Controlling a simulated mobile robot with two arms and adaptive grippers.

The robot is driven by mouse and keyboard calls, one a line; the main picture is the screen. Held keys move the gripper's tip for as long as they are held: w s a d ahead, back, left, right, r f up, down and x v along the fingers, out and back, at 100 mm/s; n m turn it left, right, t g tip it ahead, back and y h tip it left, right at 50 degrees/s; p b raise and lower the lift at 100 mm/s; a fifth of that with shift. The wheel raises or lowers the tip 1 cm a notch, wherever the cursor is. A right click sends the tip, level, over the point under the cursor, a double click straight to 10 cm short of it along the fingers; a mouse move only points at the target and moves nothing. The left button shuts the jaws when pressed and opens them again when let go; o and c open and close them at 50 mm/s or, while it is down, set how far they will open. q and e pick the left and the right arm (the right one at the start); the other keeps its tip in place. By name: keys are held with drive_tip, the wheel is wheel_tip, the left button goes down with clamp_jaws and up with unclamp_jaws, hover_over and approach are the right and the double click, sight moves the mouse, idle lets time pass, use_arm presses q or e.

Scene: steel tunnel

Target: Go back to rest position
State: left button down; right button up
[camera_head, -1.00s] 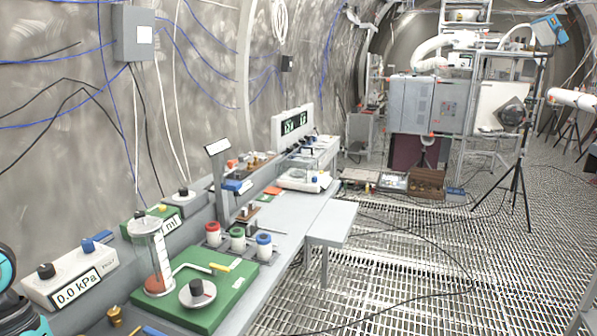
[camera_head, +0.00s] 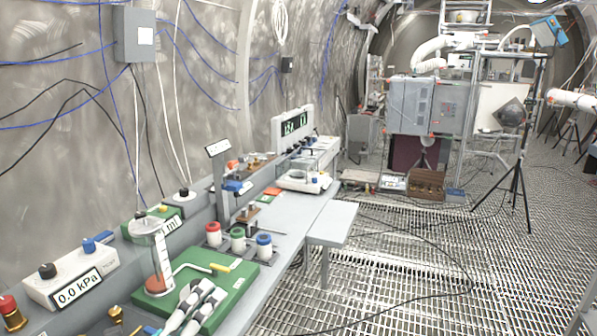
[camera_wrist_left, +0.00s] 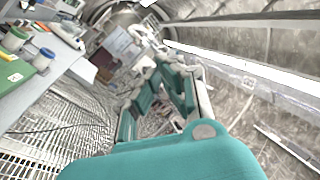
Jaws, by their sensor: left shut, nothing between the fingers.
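My left gripper (camera_head: 208,290) shows at the bottom of the head view, its pale and dark fingers angled up and to the right over the green board (camera_head: 238,283). The fingers are together with nothing between them. They cover the dish area of the board; whether they touch it I cannot tell. In the left wrist view the teal left gripper (camera_wrist_left: 168,80) points away from the bench into the tunnel, beside the wall. My right gripper is not in view.
A glass cylinder (camera_head: 157,262) stands close left of the gripper. A kPa gauge box (camera_head: 72,277) and a red knob (camera_head: 8,306) are further left. Red, green and blue-capped jars (camera_head: 237,240) stand behind the board. The grating floor (camera_head: 400,285) on the right is mostly open.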

use_arm(q)
drive_tip(key=s+a+f+n+g+y, duration=0.25)
drive_tip(key=a+f+n+y, duration=0.2)
drive_tip(key=f+n, duration=0.45)
drive_tip(key=s+a+f+n+g+y, duration=0.1)
drive_tip(key=a+f+n+g+y, duration=0.2)
drive_tip(key=f+n+y, duration=0.45)
drive_tip(key=s+d+f+n+g+h, duration=0.2)
drive_tip(key=s+f+n+g, duration=0.85)
drive_tip(key=s+f, duration=0.7)
wheel_tip(320, 180, down, 24)
drive_tip(key=s+b, duration=0.2)
drive_tip(key=s+a+f+g+b, duration=0.2)
drive_tip(key=s+a+f, duration=0.1)
drive_tip(key=s+f, duration=1.4)
wheel_tip(320, 180, down, 3)
drive_tip(key=shift+s+a+f+m+y, duration=0.2)
drive_tip(key=shift+a+m+y, duration=0.1)
